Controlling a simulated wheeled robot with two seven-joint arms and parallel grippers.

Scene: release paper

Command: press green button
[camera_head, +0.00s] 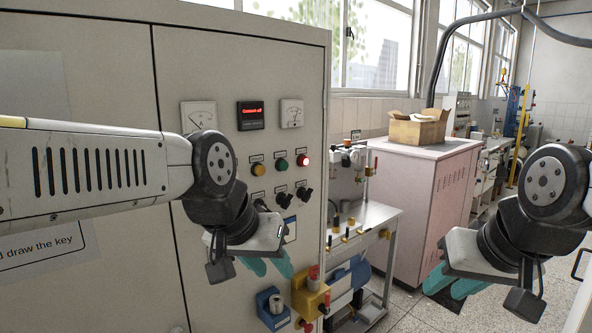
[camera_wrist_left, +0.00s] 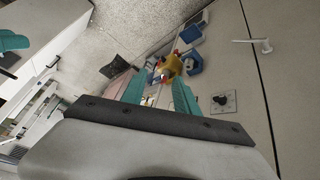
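The green button (camera_head: 281,164) is on the front of the light grey control cabinet (camera_head: 240,60) in the head view, between a yellow button (camera_head: 258,169) and a lit red button (camera_head: 304,160). My left gripper (camera_head: 268,265) is in front of the cabinet, below the button row and apart from it. Its teal fingers point down, spread and empty; the gap also shows in the left wrist view (camera_wrist_left: 159,93). The green button is not visible there. My right gripper (camera_head: 452,284) is at the right, far from the cabinet, its teal fingers apart with nothing between them.
Black knobs (camera_head: 282,199) sit under the buttons; gauges and a red-lettered display (camera_head: 250,115) sit above. Blue and yellow boxes (camera_head: 309,294) stick out low on the cabinet. A pink cabinet (camera_head: 420,190) with a cardboard box (camera_head: 418,128) stands beyond.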

